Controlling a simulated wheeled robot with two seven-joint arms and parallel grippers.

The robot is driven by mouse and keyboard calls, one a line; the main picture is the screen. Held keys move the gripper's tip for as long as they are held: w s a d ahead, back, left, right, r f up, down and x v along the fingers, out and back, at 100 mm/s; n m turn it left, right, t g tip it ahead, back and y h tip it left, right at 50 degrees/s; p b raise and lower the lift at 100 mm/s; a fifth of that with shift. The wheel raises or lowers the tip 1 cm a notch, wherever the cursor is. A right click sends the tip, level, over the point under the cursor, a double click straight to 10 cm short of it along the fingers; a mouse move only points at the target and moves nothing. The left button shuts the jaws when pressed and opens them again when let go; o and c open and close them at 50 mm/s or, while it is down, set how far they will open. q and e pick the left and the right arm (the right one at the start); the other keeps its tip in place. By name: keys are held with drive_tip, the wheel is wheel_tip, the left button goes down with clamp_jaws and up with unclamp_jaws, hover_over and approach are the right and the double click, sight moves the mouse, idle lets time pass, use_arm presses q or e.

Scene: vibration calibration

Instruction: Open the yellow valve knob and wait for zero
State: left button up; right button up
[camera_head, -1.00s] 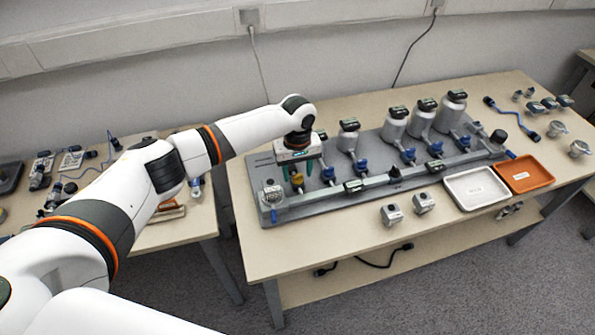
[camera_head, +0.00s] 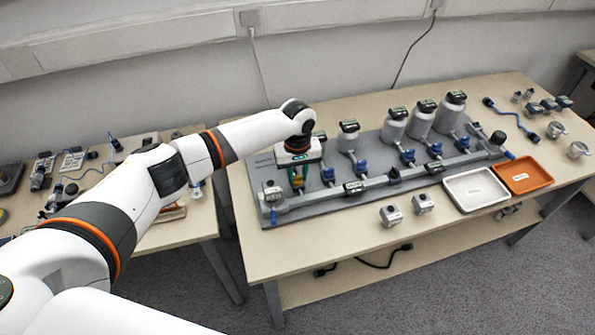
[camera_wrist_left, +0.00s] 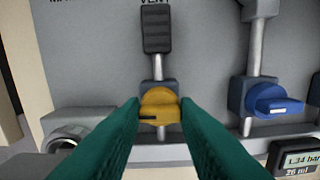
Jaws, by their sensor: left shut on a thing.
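The yellow valve knob (camera_wrist_left: 160,105) sits on the short line under a black fitting on the grey panel in the left wrist view. My left gripper (camera_wrist_left: 160,128) has its two green fingers on either side of the knob and is shut on it. In the head view the left gripper (camera_head: 297,180) points down at the left end of the grey board (camera_head: 345,205), with the knob mostly hidden between the fingers. A small display (camera_wrist_left: 300,162) beside it in the wrist view reads about 1.34 bar. My right gripper is not in view.
A blue valve knob (camera_wrist_left: 275,102) stands right of the yellow one. Several grey vessels stand along the board. A white tray (camera_head: 475,205) and an orange tray (camera_head: 525,190) lie at the table's right. Two small grey blocks sit on the front of the table.

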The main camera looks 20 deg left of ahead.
use_arm(q)
drive_tip(key=m+p, duration=0.2)
drive_tip(key=shift+r+m+p, duration=0.15)
drive_tip(key=shift+m+p, duration=0.15)
drive_tip(key=shift+p, duration=0.1)
drive_tip(key=m+p, duration=0.2)
drive_tip(key=m, duration=0.2)
drive_tip(key=shift+m, duration=0.3)
drive_tip(key=m, duration=0.4)
drive_tip(key=shift+m+p, duration=0.3)
drive_tip(key=shift+p, duration=0.1)
drive_tip(key=m, duration=0.5)
drive_tip(key=shift+m, duration=0.4)
drive_tip(key=o, duration=1)
